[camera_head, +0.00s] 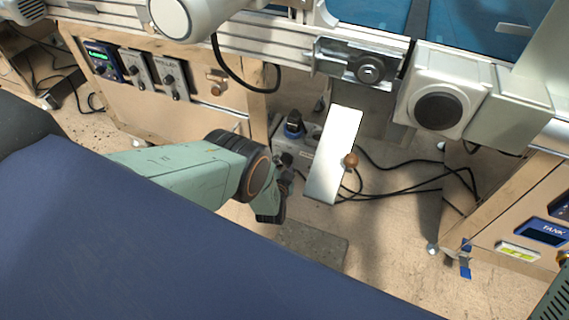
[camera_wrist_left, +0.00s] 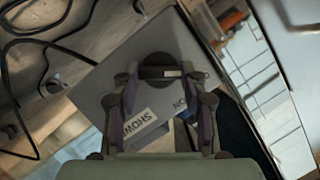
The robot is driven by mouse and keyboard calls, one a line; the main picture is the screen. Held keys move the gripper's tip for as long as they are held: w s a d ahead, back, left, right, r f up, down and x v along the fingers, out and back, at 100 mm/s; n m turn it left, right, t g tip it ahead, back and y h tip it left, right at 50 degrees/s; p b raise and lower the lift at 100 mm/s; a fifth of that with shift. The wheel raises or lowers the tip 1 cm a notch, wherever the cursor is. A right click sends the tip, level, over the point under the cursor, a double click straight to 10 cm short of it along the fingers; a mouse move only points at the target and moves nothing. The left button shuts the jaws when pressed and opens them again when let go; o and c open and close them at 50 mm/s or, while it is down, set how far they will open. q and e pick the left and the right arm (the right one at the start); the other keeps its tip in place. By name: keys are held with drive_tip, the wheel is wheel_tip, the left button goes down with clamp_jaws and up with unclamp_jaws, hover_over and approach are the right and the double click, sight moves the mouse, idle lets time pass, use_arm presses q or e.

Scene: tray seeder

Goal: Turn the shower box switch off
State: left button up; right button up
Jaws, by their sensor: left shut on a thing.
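The shower box (camera_wrist_left: 100,80) is a grey box on the floor under the machine. In the left wrist view it carries a white label (camera_wrist_left: 140,125) reading "SHOW", partly covered, and a small "ON" label. The box also shows in the head view (camera_head: 309,150), partly behind a white panel. My left gripper (camera_head: 286,168) reaches the near side of the box. In the wrist view its two fingers (camera_wrist_left: 163,78) are closed around a dark bar-like switch (camera_wrist_left: 160,72) on the box. The switch's exact position is hard to read. My right gripper is not in view.
Black cables (camera_head: 400,185) run over the floor. Wooden cabinets stand left (camera_head: 190,122) and right (camera_head: 500,225). The floor between them is mostly open.

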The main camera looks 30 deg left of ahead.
use_arm(q)
drive_tip(key=shift+r+n+h, duration=0.1)
drive_tip(key=shift+n+h, duration=0.2)
drive_tip(key=shift+n, duration=0.1)
drive_tip(key=o, duration=1.1)
drive_tip(key=shift+o, duration=0.2)
drive_tip(key=v, duration=1.2)
